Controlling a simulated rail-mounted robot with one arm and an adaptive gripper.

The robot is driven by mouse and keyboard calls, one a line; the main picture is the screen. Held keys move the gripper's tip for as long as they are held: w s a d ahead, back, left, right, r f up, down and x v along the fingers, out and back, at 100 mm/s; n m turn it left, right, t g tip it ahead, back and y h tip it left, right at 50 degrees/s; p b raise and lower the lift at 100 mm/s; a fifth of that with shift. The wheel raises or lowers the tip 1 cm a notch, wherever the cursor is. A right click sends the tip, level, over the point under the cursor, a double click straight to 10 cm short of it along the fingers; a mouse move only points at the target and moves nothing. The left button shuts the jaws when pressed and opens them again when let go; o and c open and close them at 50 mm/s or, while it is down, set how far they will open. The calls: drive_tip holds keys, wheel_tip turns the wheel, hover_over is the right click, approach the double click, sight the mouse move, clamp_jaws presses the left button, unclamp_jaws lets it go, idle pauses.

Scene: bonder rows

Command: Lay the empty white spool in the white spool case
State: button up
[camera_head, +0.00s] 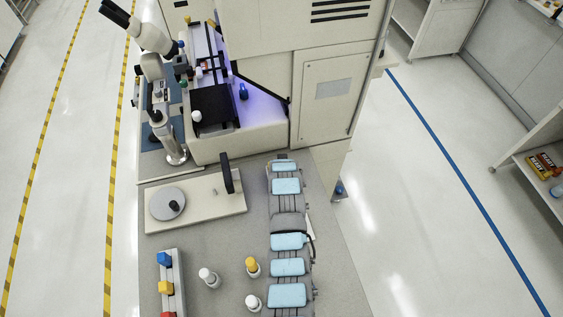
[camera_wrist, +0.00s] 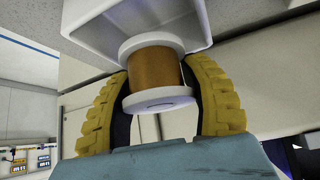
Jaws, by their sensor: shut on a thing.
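In the wrist view my gripper (camera_wrist: 160,80), with two ribbed yellow fingers, is shut on a spool (camera_wrist: 157,97). The spool has white end flanges and a copper-brown middle, which looks like wound wire or a brown core. A white open box-like holder (camera_wrist: 88,22) is just beyond the spool at the top of the view. The spool's far flange overlaps the holder's opening; I cannot tell whether it touches or rests in it. In the head view I cannot make out my gripper, the spool or a white spool case.
In the head view a microscope (camera_head: 150,85) stands by the large beige machine (camera_head: 325,95). On the grey bench are a pale board with a grey disc (camera_head: 168,203), a block rack (camera_head: 178,280), white bottles (camera_head: 209,277) and a yellow-capped bottle (camera_head: 252,267). Shelving (camera_head: 540,160) is at right.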

drive_tip(key=shift+f, duration=0.1)
drive_tip(key=o, duration=1.6)
drive_tip(key=shift+r, duration=0.5)
drive_tip(key=shift+f, duration=0.1)
